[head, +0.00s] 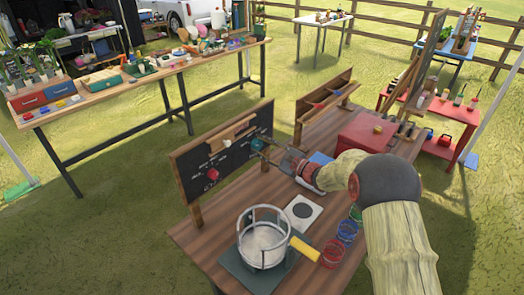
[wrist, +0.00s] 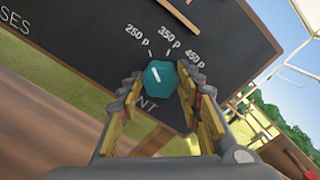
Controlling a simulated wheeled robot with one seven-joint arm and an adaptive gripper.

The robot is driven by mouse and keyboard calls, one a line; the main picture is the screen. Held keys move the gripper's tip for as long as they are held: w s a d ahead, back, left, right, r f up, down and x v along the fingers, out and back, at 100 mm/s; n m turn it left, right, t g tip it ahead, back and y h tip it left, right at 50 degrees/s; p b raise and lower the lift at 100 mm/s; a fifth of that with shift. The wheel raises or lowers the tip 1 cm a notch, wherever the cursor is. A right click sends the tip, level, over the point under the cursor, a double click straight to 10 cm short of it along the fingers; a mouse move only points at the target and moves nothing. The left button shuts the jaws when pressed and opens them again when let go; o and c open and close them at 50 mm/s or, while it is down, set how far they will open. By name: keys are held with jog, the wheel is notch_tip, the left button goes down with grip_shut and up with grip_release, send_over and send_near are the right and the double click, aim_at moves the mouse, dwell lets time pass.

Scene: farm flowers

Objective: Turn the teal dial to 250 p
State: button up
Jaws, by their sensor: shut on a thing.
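The teal dial (wrist: 160,77) is on the upright black chalkboard panel (wrist: 215,25). It also shows in the head view (head: 256,144), partly behind the fingers. In the wrist view the labels 250 p, 350 p and 450 p arc above it from left to right. Its white mark slants up and left, toward the 250 p side; I cannot tell whether it lines up exactly with that tick. My gripper (wrist: 161,97) is shut on the dial, with one finger on each side. It also shows in the head view (head: 268,148).
A red dial (head: 213,174) is farther left on the same panel. A red box (head: 367,140) stands behind my arm.

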dwell(0.4)
jog(key=o, duration=1)
jog(key=shift+o, duration=0.7)
jog(key=v, duration=1.2)
